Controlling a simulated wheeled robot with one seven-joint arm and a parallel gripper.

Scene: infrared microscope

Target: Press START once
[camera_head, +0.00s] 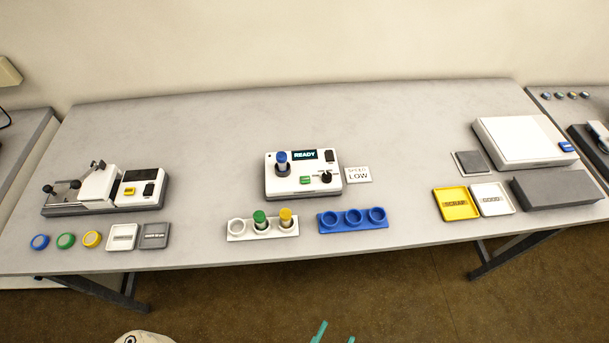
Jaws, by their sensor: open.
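A white device (277,185) stands in the middle of the table. A black knob (326,177) and a dark switch (329,156) are to the right of the button. A blue-capped vial (282,160) stands upright at the device's left. My gripper (335,336) shows only as teal fingertips at the bottom edge. It is open, apart from the device and in front of the table; the rest is out of frame.
A white rack (236,238) with green- and yellow-capped vials and a blue rack (353,227) stand in front of the device. A card (357,174) reading LOW lies at its right. Another instrument (100,190) is at left, trays (456,215) at right. The table behind is clear.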

